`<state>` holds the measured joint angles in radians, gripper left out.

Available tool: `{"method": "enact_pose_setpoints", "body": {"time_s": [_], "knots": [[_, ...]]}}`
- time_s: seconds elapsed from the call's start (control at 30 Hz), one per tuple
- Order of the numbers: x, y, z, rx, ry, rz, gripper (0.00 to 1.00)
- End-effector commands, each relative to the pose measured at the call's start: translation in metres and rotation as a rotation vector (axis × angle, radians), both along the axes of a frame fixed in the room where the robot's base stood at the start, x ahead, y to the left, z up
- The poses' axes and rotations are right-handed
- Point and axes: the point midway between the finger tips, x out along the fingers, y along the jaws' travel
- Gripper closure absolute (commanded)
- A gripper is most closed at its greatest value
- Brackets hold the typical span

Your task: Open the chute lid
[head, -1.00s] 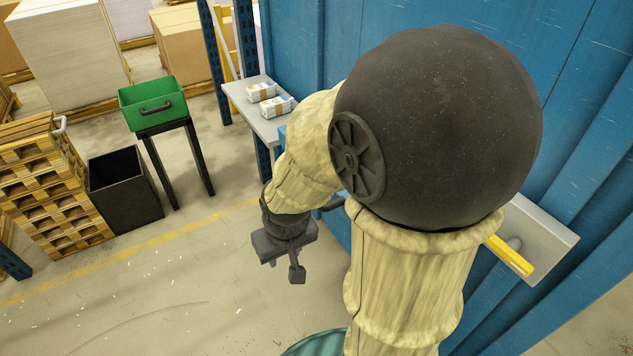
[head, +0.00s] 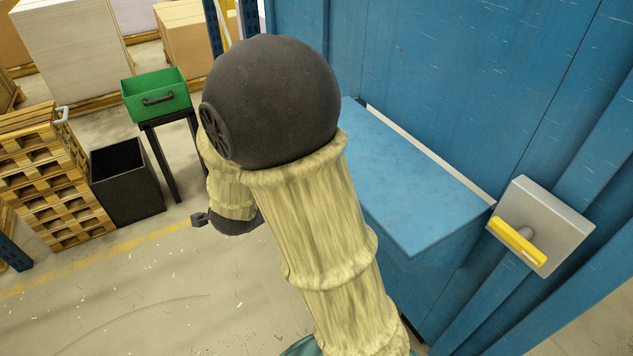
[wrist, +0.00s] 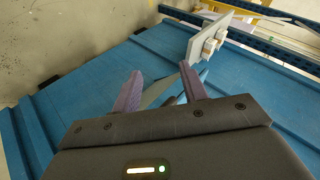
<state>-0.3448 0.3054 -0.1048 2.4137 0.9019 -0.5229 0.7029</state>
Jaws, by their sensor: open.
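The chute lid (head: 420,185) is the flat blue top of a box that juts from the blue wall, in the middle right of the head view. It looks closed, and my arm hides its left side. In the head view only a small dark part of my gripper shows at the left of my arm, away from the lid. In the wrist view my gripper (wrist: 160,82) is open, its two purplish fingers apart. Blue ribbed wall lies beyond them. A thin grey shape shows between the fingers; I cannot tell what it is or whether it is touched.
A grey plate with a yellow lever (head: 517,240) is on the wall right of the lid. A green bin (head: 155,95) on a stand, a black bin (head: 125,185) and pallets (head: 45,175) stand left. Front-left floor is clear.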

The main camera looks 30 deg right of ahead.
Motion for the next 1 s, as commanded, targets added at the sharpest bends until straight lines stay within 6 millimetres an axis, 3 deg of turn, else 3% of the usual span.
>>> {"method": "enact_pose_setpoints", "body": {"time_s": [0.03,0.17,0.3,0.43,0.6,1.0], "knots": [[0.005,-0.003,-0.009,0.020,-0.055,-0.109,0.57],[0.007,-0.018,-0.014,0.063,-0.240,-0.422,0.57],[-0.008,-0.032,-0.016,0.065,-0.462,-0.722,0.57],[-0.029,-0.038,-0.013,0.039,-0.639,-0.911,0.57],[-0.044,-0.040,-0.009,0.019,-0.740,-1.003,0.57],[-0.043,-0.044,-0.008,0.018,-0.741,-1.006,0.57]]}}
